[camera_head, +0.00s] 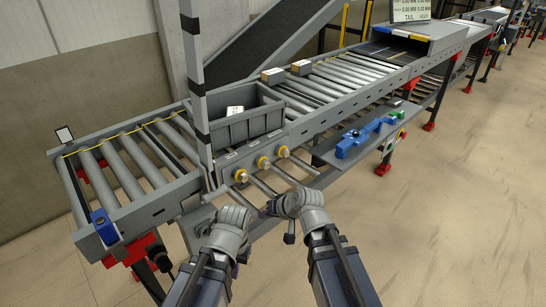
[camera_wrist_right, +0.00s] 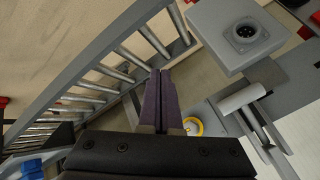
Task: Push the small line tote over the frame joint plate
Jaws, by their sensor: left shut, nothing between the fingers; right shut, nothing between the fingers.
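The small line tote (camera_head: 232,128) is a grey open box on the conveyor, just right of the tall grey post. It sits upright, with a white label inside. The frame joint plate cannot be clearly made out; the post hides part of the joint between the roller sections. My right gripper (camera_head: 264,211) is shut and empty in front of the conveyor, below the yellow-ringed knobs. Its purple fingers (camera_wrist_right: 161,100) are together in the right wrist view. My left gripper (camera_head: 242,257) is shut and empty, lower and nearer me. Neither gripper touches the tote.
The tall post (camera_head: 196,90) stands beside the tote. A roller section (camera_head: 125,165) at the left is bare. Two small boxes (camera_head: 286,71) lie behind the tote. A side shelf (camera_head: 335,155) holds a blue tool (camera_head: 362,137).

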